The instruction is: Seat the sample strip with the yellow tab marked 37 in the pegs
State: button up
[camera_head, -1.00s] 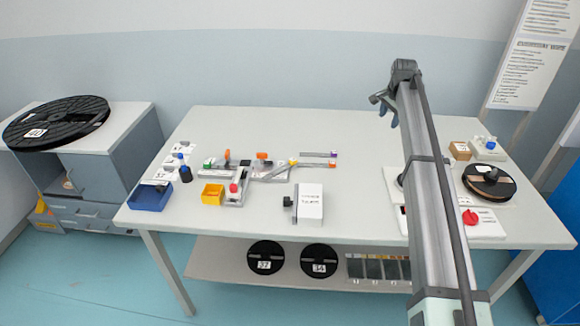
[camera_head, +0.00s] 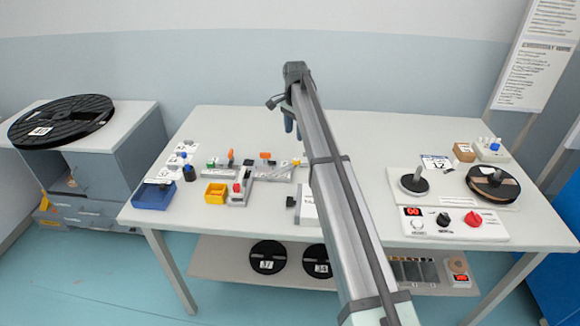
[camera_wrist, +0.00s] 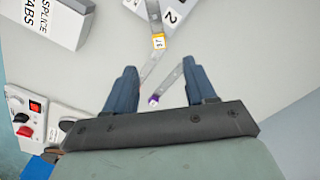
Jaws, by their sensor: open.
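My gripper (camera_head: 290,122) is above the back middle of the table. In the wrist view its two dark blue fingers (camera_wrist: 160,88) are spread, with nothing held between them. A strip with a yellow tab (camera_wrist: 158,42) lies beyond the fingertips; the tab's mark is too small to read surely. The yellow tab also shows in the head view (camera_head: 296,162), at the right end of the grey fixture (camera_head: 272,174). A clear strip with a purple tab (camera_wrist: 154,100) lies between the fingers in the picture. In the head view my arm hides the strips' right part. The pegs cannot be made out.
A white splice tabs box (camera_wrist: 45,25) stands near the strips. A yellow bin (camera_head: 215,193) and blue bin (camera_head: 153,195) are at left. A control panel (camera_head: 455,224) and reel (camera_head: 493,184) are at right. The table's back middle is clear.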

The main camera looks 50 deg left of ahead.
aim_at(295, 160)
notch_tip(295, 160, down, 12)
jog(key=shift+d+f, duration=0.1)
jog(key=shift+d, duration=0.05)
grip_shut()
dwell(0.9)
